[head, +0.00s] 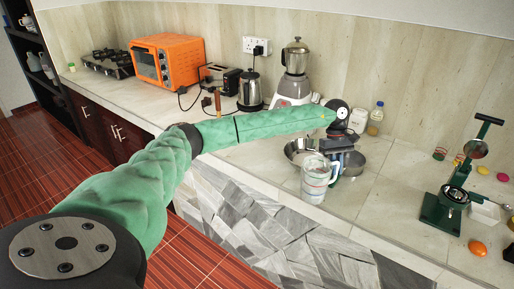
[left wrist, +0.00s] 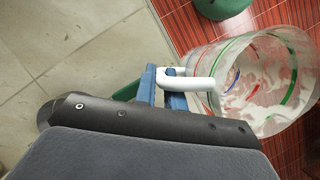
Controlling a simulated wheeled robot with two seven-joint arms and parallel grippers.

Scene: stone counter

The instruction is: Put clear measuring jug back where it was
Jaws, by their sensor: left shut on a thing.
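The clear measuring jug (head: 314,184) has red and green markings and hangs upright near the front edge of the counter in the head view. In the left wrist view the jug (left wrist: 272,85) is at the right, with red floor showing around it. My left gripper (head: 338,146) is at the end of the green arm, above and beside the jug. In the left wrist view its blue fingers (left wrist: 165,88) are shut on the jug's white handle (left wrist: 198,82). My right gripper is not in view.
Metal bowls (head: 295,148) sit on the counter (head: 390,190) behind the jug. A green press (head: 440,212) and an orange fruit (head: 477,248) are at the right. A kettle (head: 250,92), blender (head: 294,60) and bottle (head: 376,117) stand at the back. Counter between bowls and press is clear.

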